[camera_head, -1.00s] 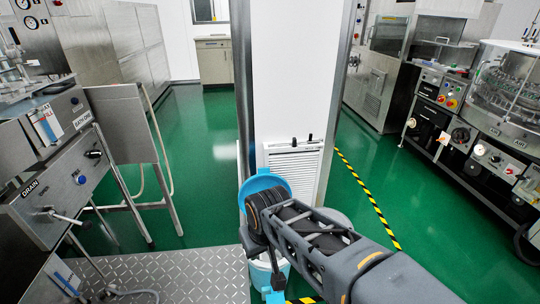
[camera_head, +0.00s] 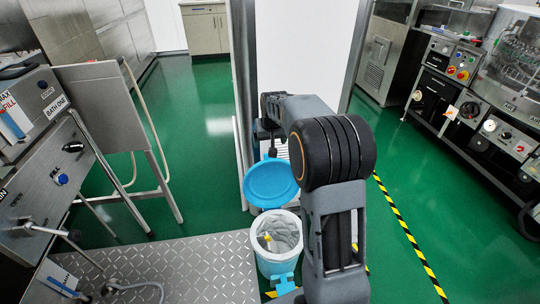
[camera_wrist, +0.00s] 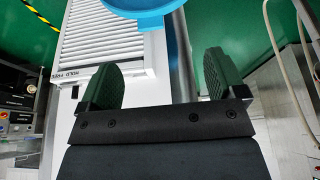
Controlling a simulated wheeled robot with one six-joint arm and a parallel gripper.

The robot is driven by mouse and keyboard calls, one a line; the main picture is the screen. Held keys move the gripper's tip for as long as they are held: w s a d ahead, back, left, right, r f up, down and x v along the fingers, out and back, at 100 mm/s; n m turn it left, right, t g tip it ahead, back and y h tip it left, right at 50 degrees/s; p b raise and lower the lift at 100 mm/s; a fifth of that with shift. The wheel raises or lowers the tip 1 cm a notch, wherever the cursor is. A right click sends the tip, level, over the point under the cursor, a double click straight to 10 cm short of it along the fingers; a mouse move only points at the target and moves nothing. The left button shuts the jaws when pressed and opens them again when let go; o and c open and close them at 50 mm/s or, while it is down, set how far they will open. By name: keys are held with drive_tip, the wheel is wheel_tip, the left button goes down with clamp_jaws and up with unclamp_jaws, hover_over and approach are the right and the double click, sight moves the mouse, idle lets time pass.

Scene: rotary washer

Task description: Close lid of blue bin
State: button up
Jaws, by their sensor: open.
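The bin (camera_head: 277,262) has a pale blue body and a white-lined rim, with something yellow inside. Its round blue lid (camera_head: 271,184) stands open, tilted up at the back of the rim. My arm reaches past the bin's right side, with its wrist behind the lid. The fingers are hard to make out in the head view. In the wrist view my gripper (camera_wrist: 162,80) is open with nothing between its fingers. The blue lid (camera_wrist: 140,12) shows at the top edge there, beyond the fingertips; no contact is visible.
A white column with metal edges and a louvred vent (camera_wrist: 103,40) stands just behind the bin. A steel diamond-plate platform (camera_head: 185,270) lies left of it, and a steel bath unit (camera_head: 40,190) farther left. Green floor is open to the right, crossed by yellow-black tape (camera_head: 405,230).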

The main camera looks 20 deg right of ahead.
drive_tip(key=shift+m, duration=0.3)
drive_tip(key=w+d+f, duration=0.1)
drive_tip(key=w+f, duration=0.3)
drive_tip(key=f, duration=0.1)
drive_tip(key=w+d+f+b, duration=0.1)
drive_tip(key=w+d+f, duration=0.1)
drive_tip(key=w+f, duration=0.2)
drive_tip(key=w+d+f+b, duration=0.1)
drive_tip(key=w+f, duration=0.3)
drive_tip(key=f, duration=0.4)
drive_tip(key=shift+d+f, duration=0.25)
drive_tip(key=shift+d, duration=0.3)
drive_tip(key=shift+c, duration=0.2)
drive_tip(key=c, duration=1.2)
drive_tip(key=shift+c, duration=0.2)
